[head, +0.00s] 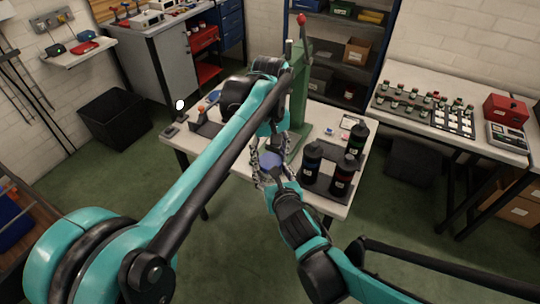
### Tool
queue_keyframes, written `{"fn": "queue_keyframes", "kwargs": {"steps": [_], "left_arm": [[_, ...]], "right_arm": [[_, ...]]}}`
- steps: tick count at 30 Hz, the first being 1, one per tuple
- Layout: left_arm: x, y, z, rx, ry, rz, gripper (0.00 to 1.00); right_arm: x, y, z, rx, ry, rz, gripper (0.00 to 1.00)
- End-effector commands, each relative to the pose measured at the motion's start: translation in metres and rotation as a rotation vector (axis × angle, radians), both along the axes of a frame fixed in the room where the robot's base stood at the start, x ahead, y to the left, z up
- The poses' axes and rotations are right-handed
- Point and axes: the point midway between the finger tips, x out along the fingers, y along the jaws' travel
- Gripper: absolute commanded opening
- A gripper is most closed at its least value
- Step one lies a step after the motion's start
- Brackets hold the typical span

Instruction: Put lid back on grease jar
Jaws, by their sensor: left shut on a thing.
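A small blue-violet round thing (270,160) shows at the front of the white workbench (326,204), between silver gripper fingers. I cannot tell whether it is the lid or the grease jar's top. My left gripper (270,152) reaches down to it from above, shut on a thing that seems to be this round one. My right gripper (268,178) comes up from the lower right and sits close below it. Its fingers overlap with the left ones in the picture, so its opening is unclear. The other part of the jar and lid pair is not distinguishable.
Several black bottles (312,160) stand in a dark tray just right of the grippers. A green press column (299,95) with a red knob (301,19) rises behind. A black bin (115,117) stands on the floor at left. A side table (455,132) holds small parts at right.

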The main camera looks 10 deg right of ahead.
Motion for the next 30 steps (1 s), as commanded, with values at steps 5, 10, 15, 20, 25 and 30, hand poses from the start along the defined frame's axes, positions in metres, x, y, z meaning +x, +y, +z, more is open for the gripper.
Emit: {"fn": "queue_keyframes", "kwargs": {"steps": [5, 10, 15, 20, 25, 30], "left_arm": [[0.0008, -0.0002, -0.0008, -0.003, -0.001, -0.428, 0.22], [0.0008, -0.0003, -0.0011, -0.005, -0.002, -0.838, 0.22], [0.0008, -0.0004, -0.0013, -0.005, -0.002, -1.149, 0.22], [0.0008, -0.0004, -0.0013, -0.006, -0.002, -1.134, 0.59], [0.0006, -0.0004, -0.0011, -0.006, -0.002, -1.133, 0.78], [0.0004, -0.0003, -0.0009, -0.006, -0.001, -1.132, 0.78]], "right_arm": [[0.0003, 0.0006, 0.0009, 0.0, -0.003, 0.002, 0.0], [0.0003, 0.0006, 0.0009, 0.0, -0.003, 0.002, 0.0], [0.0004, 0.0007, 0.001, 0.0, -0.004, 0.002, 0.0], [0.0004, 0.0007, 0.001, 0.0, -0.004, 0.002, 0.0], [0.0003, 0.0006, 0.0008, 0.0, -0.003, 0.002, 0.0], [0.0002, 0.0004, 0.0006, 0.001, -0.002, 0.001, 0.0]]}}
